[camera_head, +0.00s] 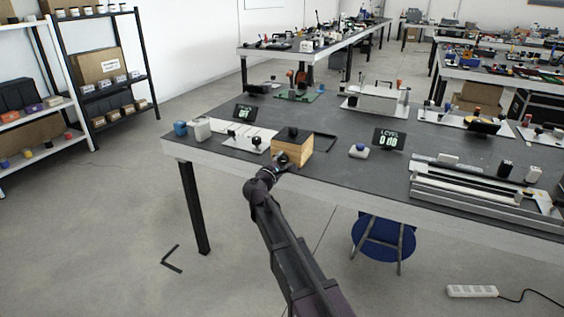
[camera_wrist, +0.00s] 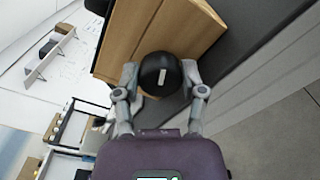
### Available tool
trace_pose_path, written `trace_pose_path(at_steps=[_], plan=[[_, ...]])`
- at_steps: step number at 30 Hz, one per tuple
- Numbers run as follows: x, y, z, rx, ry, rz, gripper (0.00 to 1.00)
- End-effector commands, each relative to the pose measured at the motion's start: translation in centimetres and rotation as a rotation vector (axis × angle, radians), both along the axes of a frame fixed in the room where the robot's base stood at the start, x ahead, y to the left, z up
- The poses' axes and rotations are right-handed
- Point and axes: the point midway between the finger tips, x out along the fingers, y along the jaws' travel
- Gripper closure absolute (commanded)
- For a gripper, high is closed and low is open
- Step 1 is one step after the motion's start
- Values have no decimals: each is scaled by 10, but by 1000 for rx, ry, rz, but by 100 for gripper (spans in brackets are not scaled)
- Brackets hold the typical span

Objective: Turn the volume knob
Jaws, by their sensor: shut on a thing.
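A light wooden box (camera_head: 300,149) stands near the front edge of the dark table, and it fills the upper middle of the wrist view (camera_wrist: 130,35). A round black knob with a short pale mark (camera_wrist: 161,75) shows against the wood in the wrist view. My gripper (camera_head: 281,161) is at the front of the box. In the wrist view, its fingers (camera_wrist: 160,82) lie on both sides of the knob and are shut on it. In the head view, my gripper largely hides the knob. A black display reading LEVEL (camera_head: 389,139) stands right of the box.
A white panel with dark parts (camera_head: 247,138) sits just left of the box. A small display (camera_head: 244,112) stands behind that panel. A blue stool (camera_head: 383,238) is under the table.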

Motion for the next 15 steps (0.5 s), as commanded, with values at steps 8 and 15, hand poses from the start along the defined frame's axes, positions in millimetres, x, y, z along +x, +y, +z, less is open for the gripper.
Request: trace_pose_path(at_steps=[8,15], plan=[[0,0,0,56,-21,0,94],[0,0,0,58,-22,0,94]])
